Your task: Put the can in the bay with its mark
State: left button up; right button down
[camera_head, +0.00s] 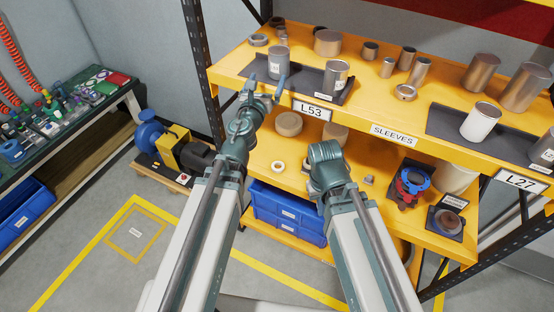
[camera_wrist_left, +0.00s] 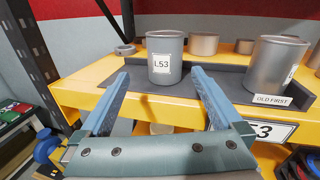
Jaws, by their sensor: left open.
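A grey can (camera_head: 278,62) with a white mark stands upright at the left of the dark bay tray (camera_head: 309,91) labelled L53 (camera_head: 312,110). In the left wrist view the can (camera_wrist_left: 165,60) reads L53. My left gripper (camera_head: 266,84) is open; in the wrist view its blue fingertips (camera_wrist_left: 160,77) lie to either side of the can's lower part, with gaps. A second grey can (camera_head: 335,80) stands at the right of the same tray. My right arm's end (camera_head: 325,153) is in front of the lower shelf; its fingers do not show.
An OLD FIRST label (camera_wrist_left: 271,100) is on the tray's front. The L27 bay tray (camera_head: 447,123) at right holds a pale can (camera_head: 480,122) and another grey can (camera_head: 543,151). Metal sleeves (camera_head: 327,42) stand behind. A dark rack post (camera_head: 198,70) rises at left.

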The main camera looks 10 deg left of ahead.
pick_arm(q)
jog(key=s+a+f+n+g+y, duration=0.1)
jog(key=s+f+n+g+y, duration=0.25)
jog(key=f+n, duration=0.55)
jog(key=s+a+f+n+g+y, duration=0.25)
jog(key=s+f+n+g, duration=0.2)
jog(key=n, duration=0.95)
jog(key=s+d+f+n+g+h, duration=0.1)
jog(key=s+d+f+n+g, duration=0.3)
jog(key=s, duration=0.5)
jog(key=s+d+f+n+g+h, duration=0.2)
jog(key=s+d+f+n+g, duration=0.2)
jog(key=s, duration=0.5)
jog(key=d+n+g, duration=0.1)
jog(key=d+g, duration=0.1)
jog(key=d, duration=0.1)
jog(key=shift+d+f+n, duration=0.15)
jog(key=shift+f+n, duration=0.1)
jog(key=shift+n, duration=0.05)
